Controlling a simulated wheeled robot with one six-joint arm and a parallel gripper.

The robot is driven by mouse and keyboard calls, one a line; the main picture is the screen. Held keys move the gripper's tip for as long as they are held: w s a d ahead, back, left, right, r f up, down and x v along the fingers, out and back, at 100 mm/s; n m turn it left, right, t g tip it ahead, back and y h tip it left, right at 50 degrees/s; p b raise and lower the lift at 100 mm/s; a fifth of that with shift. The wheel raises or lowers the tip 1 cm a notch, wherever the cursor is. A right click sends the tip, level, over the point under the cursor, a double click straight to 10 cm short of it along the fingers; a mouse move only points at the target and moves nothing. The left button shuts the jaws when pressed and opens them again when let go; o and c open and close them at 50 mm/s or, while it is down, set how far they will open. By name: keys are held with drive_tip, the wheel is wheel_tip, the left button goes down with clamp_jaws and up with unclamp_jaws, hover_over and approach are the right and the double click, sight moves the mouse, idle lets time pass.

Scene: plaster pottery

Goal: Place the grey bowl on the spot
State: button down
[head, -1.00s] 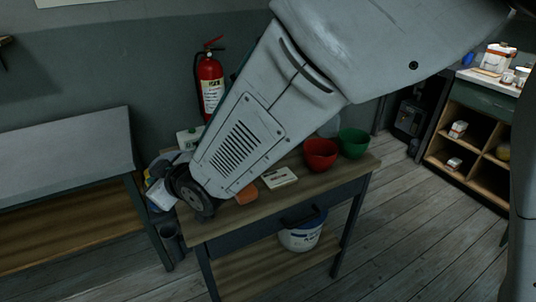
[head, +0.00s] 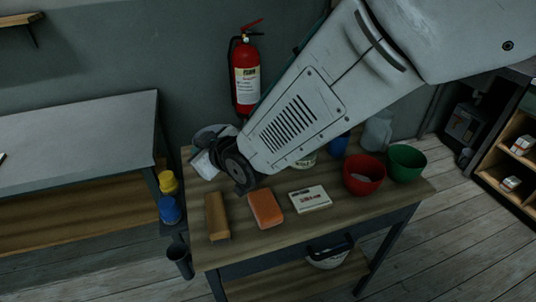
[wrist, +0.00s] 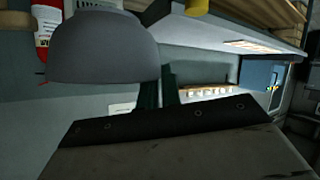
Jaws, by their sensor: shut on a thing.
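The grey bowl (wrist: 105,48) shows as a smooth grey dome in the wrist view, at the upper left. My gripper (wrist: 157,93) has its dark fingers at the bowl's right edge and is shut on it. In the head view a grey rounded shape (head: 210,133) beyond the end of my arm looks like the bowl, partly hidden by my wrist. The fingers are hidden there. I cannot make out a marked spot in either view.
The wooden table (head: 365,208) holds a brown block (head: 216,215), an orange block (head: 266,208), a white labelled box (head: 310,199), a red bowl (head: 364,175) and a green bowl (head: 406,163). A fire extinguisher (head: 246,75) hangs behind. A grey-topped bench (head: 75,135) stands left.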

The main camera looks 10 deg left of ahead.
drive_tip(key=f, duration=1)
drive_tip(key=shift+s+a, duration=0.2)
drive_tip(key=shift+a, duration=0.05)
drive_tip(key=c, duration=1.6)
unclamp_jaws()
drive_tip(key=shift+f, duration=0.1)
drive_tip(key=shift+d+r, duration=0.1)
drive_tip(key=shift+r, duration=0.1)
drive_tip(key=v, duration=1.1)
drive_tip(key=shift+s+d+r, duration=0.15)
drive_tip(key=shift+s+d, duration=0.1)
drive_tip(key=shift+d, duration=0.05)
